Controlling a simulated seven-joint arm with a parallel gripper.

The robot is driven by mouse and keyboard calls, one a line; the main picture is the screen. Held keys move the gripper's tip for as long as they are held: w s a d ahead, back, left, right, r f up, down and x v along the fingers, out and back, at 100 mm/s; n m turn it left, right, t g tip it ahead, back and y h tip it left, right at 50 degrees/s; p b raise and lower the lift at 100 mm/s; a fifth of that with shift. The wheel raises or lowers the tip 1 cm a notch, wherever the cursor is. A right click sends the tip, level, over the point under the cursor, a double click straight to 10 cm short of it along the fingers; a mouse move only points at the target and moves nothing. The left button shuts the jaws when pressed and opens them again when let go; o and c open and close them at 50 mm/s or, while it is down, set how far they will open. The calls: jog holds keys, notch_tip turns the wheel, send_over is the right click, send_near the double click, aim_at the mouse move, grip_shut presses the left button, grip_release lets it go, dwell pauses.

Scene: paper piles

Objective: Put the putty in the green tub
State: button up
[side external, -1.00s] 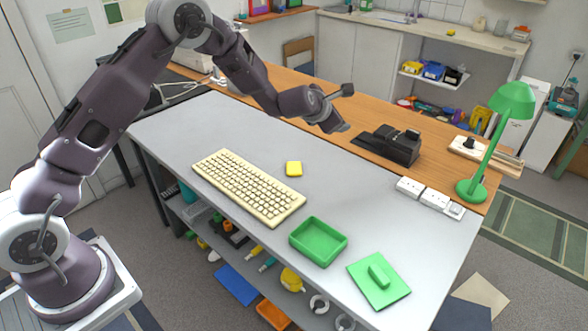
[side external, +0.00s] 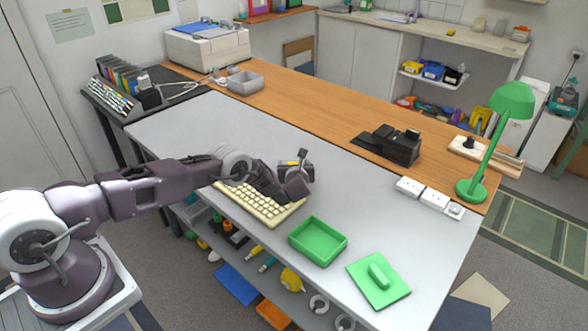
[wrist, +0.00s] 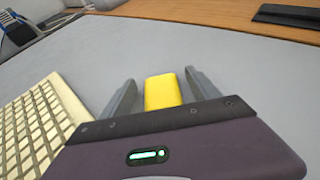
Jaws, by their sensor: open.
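The putty, a small yellow block (wrist: 163,92), lies on the grey bench top between the two fingers of my gripper (wrist: 162,92) in the wrist view. A gap shows between it and each finger. In the side view my gripper (side external: 295,171) is low over the bench beside the keyboard and hides most of the putty. My gripper is open and holds nothing. The green tub (side external: 318,239) stands open and empty near the front edge of the bench, to the right of my gripper. Its green lid (side external: 379,283) with a handle lies flat to the right of the tub.
A cream keyboard (side external: 262,204) lies just left of my gripper, partly under my wrist; it also shows in the wrist view (wrist: 38,125). A black tape dispenser (side external: 392,145), a white socket strip (side external: 433,198) and a green lamp (side external: 512,100) stand further back. Bench between gripper and tub is clear.

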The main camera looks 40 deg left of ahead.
grip_shut()
jog(key=s+d+r+m+t+h, duration=0.1)
jog(key=s+r+m, duration=0.15)
jog(key=r, duration=0.95)
jog(key=s+d+r+m+t+h, duration=0.1)
jog(key=s+r+h, duration=0.15)
jog(key=r, duration=0.95)
jog(key=s+d+r+m+t+h, duration=0.2)
jog(key=s+d+r+m+h, duration=0.3)
jog(key=s+d+r, duration=0.6)
jog(key=s+h, duration=0.1)
jog(key=s, duration=0.2)
jog(key=shift+r, duration=0.25)
